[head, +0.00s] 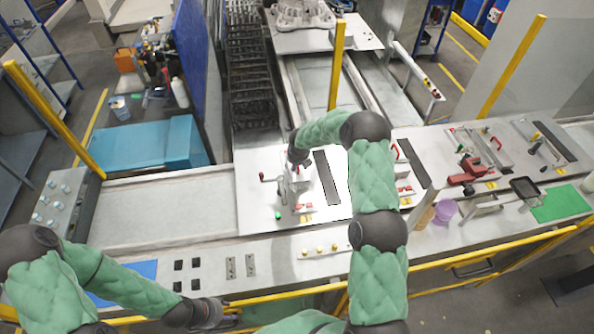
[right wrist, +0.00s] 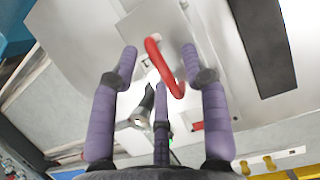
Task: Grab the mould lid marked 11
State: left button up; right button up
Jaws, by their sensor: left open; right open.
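In the right wrist view a red curved handle (right wrist: 153,50) stands on a pale metal plate (right wrist: 85,40), which I take to be a mould lid. No number is readable on it. My right gripper (right wrist: 160,75) has its purple fingers spread, with the handle between them; I cannot tell whether any finger touches it. In the head view my right gripper (head: 298,168) is over the middle metal station, partly hidden by its own wrist. My left gripper (head: 212,314) is low at the front edge, away from the lids.
A dark bar (head: 327,178) lies right of my right gripper. Other stations with red handles (head: 496,142) stand to the right, with a purple cup (head: 445,211) and a green mat (head: 560,203). A yellow rail (head: 450,250) runs along the front. The left worktop (head: 150,212) is clear.

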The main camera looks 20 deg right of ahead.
jog(key=shift+s+r, duration=0.15)
jog(key=shift+c, duration=0.5)
grip_shut()
